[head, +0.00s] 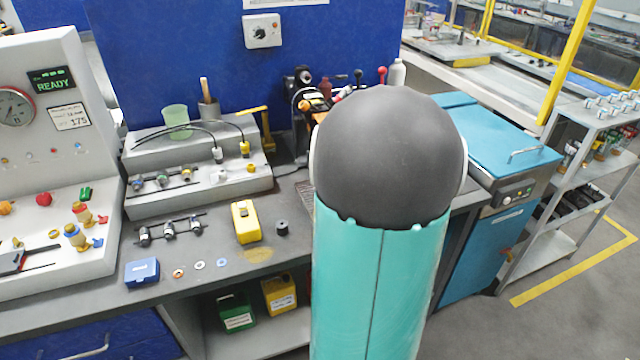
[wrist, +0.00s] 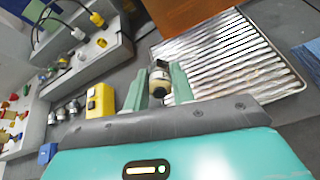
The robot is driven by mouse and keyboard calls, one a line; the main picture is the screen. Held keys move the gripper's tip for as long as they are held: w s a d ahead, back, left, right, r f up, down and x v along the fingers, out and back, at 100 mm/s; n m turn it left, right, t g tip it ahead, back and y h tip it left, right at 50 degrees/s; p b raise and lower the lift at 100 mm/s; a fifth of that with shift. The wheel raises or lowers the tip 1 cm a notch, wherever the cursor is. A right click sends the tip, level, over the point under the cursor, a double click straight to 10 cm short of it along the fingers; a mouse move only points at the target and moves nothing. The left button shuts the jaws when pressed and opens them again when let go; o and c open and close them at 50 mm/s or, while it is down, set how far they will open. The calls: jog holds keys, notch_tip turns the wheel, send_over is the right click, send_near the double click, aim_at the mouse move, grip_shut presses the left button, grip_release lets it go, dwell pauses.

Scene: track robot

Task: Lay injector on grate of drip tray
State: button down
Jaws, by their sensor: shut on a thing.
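In the wrist view my gripper (wrist: 159,72) has its two green fingers on either side of the injector (wrist: 160,88), a small cylinder with a pale body and a dark end, and is shut on it. The injector is seen nearly end-on, so its length is partly hidden. The drip tray (wrist: 297,84) with its ribbed metal grate (wrist: 232,50) lies beyond and to the right of the fingers. The injector appears near the grate's left edge; I cannot tell its height above it. In the head view my arm hides the gripper, the held injector and most of the tray.
Other injectors lie on a rack (head: 168,230) on the bench. A yellow box (head: 245,222), a black cap (head: 282,228) and a blue box (head: 142,272) stand nearby. A grey stepped block (head: 200,180) with cables is behind. A brown block (wrist: 182,14) borders the tray's far side.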

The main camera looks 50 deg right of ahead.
jog(key=shift+w+f, duration=0.2)
jog(key=shift+w, duration=0.05)
jog(key=shift+s, duration=0.25)
jog(key=shift+s+f, duration=0.2)
jog(key=shift+f, duration=0.1)
jog(key=shift+w+f, duration=0.1)
jog(key=shift+f, duration=2.9)
jog(key=shift+f, duration=0.85)
jog(key=c, duration=1.1)
grip_release()
jog(key=shift+a+r, duration=0.1)
